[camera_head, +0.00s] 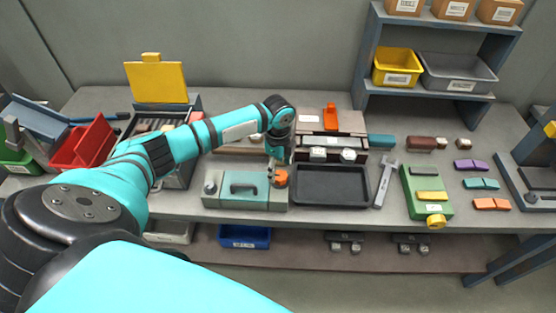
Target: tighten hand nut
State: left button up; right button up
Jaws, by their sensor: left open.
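My left gripper (277,163) points down at the front middle of the bench, directly above or at an orange round knob (281,179). The knob looks like a hand nut and sits at the right end of a pale teal fixture (225,201) with a dark handle. The gripper is open; its fingers are small and partly hidden by its own body, and I cannot tell whether they touch the knob. A yellow knob (436,221) sits at the front of a green block (418,180) further right. My right gripper is not in view.
A black tray (331,203) lies just right of the fixture, with a grey wrench-like tool (385,182) beside it. An open box with a yellow lid (157,83) stands behind my arm. A shelf (427,93) with bins stands at back right. Colored blocks lie at right.

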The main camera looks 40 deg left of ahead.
aim_at(278, 174)
pick_arm(q)
notch_tip(278, 174, up, 9)
jog(key=shift+f, duration=0.2)
dwell(0.5)
